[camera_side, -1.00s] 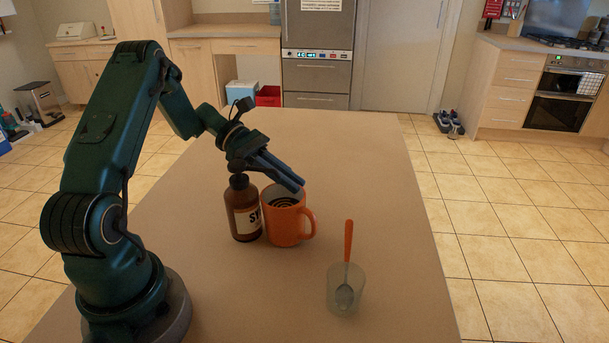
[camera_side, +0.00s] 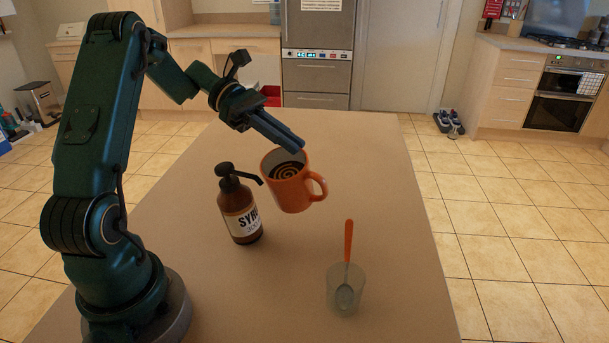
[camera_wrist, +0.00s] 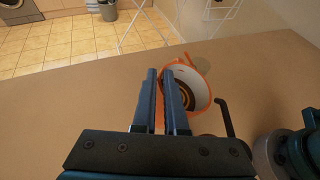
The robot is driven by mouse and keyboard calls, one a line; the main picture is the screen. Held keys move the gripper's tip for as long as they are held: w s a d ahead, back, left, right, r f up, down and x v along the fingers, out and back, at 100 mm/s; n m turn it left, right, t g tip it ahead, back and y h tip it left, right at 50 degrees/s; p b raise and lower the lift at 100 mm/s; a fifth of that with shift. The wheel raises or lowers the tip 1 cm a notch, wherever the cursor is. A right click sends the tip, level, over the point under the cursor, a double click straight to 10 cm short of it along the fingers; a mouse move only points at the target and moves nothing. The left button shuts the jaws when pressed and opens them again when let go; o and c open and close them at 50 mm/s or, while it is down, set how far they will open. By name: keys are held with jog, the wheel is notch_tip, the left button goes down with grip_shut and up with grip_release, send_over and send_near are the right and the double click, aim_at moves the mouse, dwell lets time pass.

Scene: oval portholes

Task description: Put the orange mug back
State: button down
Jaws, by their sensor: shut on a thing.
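The orange mug (camera_side: 290,190) hangs above the table in the side view, tilted, with its handle to the right. A dark spiral shows inside it. My gripper (camera_side: 301,148) is shut on the mug's rim. In the wrist view the fingers (camera_wrist: 168,72) pinch the near wall of the mug (camera_wrist: 199,90), whose pale inside faces the camera. The table spot under the mug is bare.
A brown syrup bottle (camera_side: 241,213) with a black pump stands just left of the mug, its spout pointing toward it. A clear cup (camera_side: 345,298) holding an orange-handled spoon (camera_side: 348,242) stands at the front right. The table (camera_side: 390,180) is free behind and to the right.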

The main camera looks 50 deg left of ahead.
jog(key=shift+r, duration=0.75)
jog(key=w+a+r+n+t+y, duration=0.2)
jog(key=w+a+n+t, duration=0.1)
jog(key=w+a+n, duration=0.4)
jog(key=w+d+f+m, duration=0.1)
jog(key=w+d+f, duration=0.6)
jog(key=d+f, duration=0.4)
jog(key=shift+w+m+t+y, duration=0.25)
jog(key=shift+m+t+y, duration=0.05)
jog(key=shift+t+y, duration=0.1)
jog(key=shift+f, duration=0.1)
jog(key=c, duration=1.4)
grip_release()
jog(key=shift+f, duration=0.15)
jog(key=o, duration=0.4)
